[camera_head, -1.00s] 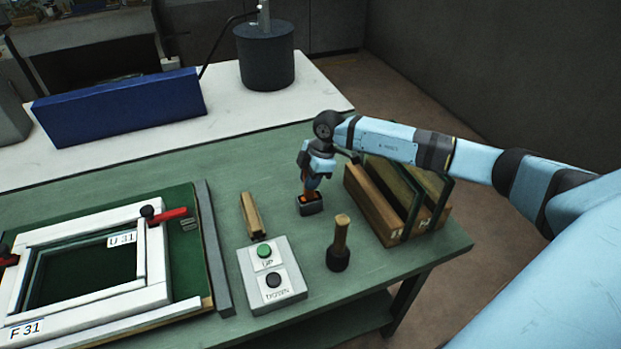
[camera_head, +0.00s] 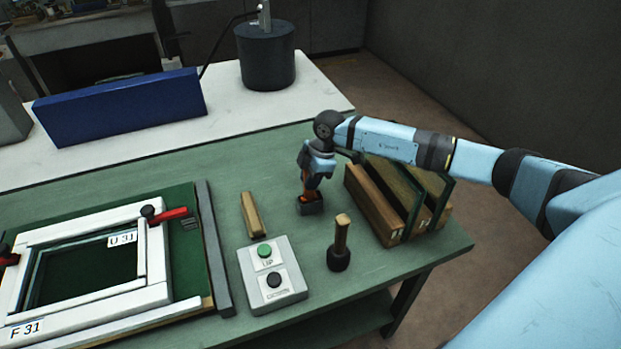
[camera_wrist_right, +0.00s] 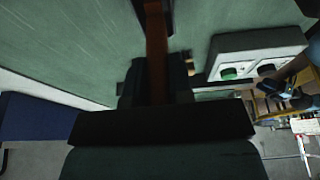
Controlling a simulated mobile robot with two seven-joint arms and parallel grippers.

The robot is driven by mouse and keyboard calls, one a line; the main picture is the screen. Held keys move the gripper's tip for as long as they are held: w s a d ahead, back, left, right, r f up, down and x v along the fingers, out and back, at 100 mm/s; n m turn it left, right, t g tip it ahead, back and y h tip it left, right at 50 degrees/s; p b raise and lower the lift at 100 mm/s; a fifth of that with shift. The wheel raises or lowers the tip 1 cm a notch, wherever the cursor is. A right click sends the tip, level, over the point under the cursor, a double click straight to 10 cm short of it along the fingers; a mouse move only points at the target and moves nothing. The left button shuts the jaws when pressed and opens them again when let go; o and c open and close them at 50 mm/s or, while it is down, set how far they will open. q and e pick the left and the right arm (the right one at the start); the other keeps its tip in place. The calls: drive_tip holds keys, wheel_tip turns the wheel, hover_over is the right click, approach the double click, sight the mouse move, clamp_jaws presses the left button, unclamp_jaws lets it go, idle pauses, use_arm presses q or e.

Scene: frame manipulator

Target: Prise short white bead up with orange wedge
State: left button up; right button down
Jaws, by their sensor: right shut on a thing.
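My right gripper (camera_head: 312,182) is shut on the orange wedge (camera_head: 307,196), low over the green bench. The wedge's lower end is at a small dark holder (camera_head: 311,208); I cannot tell if it is still inside. In the right wrist view the wedge (camera_wrist_right: 157,55) shows as an orange-brown bar running up from between the dark fingers. The white window frame (camera_head: 90,323), labelled F 31, lies at the left. A short white bead (camera_head: 141,252) runs along the right side of its opening. The gripper is well to the right of it. My left gripper is not in view.
A red-handled clamp (camera_head: 168,216) sits at the frame's upper right corner. A wooden rack with glass panes (camera_head: 376,208) is close on the gripper's right.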

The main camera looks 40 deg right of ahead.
drive_tip(key=shift+s+f, duration=0.3)
drive_tip(key=shift+f, duration=0.25)
drive_tip(key=shift+w+r+p, duration=0.2)
drive_tip(key=shift+r+p, duration=0.4)
drive_tip(key=shift+p, duration=0.05)
drive_tip(key=shift+w+r+p, duration=0.15)
drive_tip(key=shift+r+p, duration=0.4)
drive_tip(key=shift+p, duration=0.05)
wheel_tip(320, 180, up, 3)
drive_tip(key=shift+f+p, duration=0.2)
drive_tip(key=shift+p, duration=0.7)
drive_tip(key=shift+a+p+v, duration=0.2)
drive_tip(key=shift+p+v, duration=0.8)
drive_tip(key=shift+v, duration=0.15)
drive_tip(key=shift+w, duration=0.1)
